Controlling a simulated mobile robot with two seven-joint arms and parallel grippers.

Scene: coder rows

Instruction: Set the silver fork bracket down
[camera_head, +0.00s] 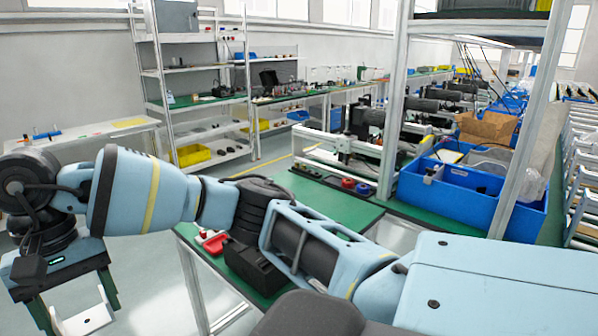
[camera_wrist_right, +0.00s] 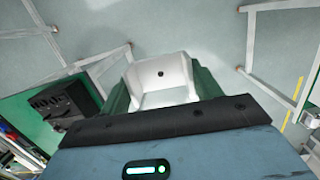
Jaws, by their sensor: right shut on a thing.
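The silver fork bracket (camera_wrist_right: 160,72) is a pale U-shaped piece with a dark hole in its back wall. In the right wrist view it sits between the green fingers of my right gripper (camera_wrist_right: 160,98), which is shut on it. In the head view my right arm reaches across to the left. There the gripper (camera_head: 72,300) points down with the bracket (camera_head: 88,318) low between its fingers, over the pale floor and left of the green-topped table (camera_head: 345,205). My left gripper is not in view.
A black block (camera_head: 252,268) and a red-and-white item (camera_head: 212,240) are on the table's left part; the block also shows in the right wrist view (camera_wrist_right: 62,105). A blue bin (camera_head: 455,205) with boxes stands right. A white table (camera_head: 95,132) and shelving (camera_head: 205,145) stand behind.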

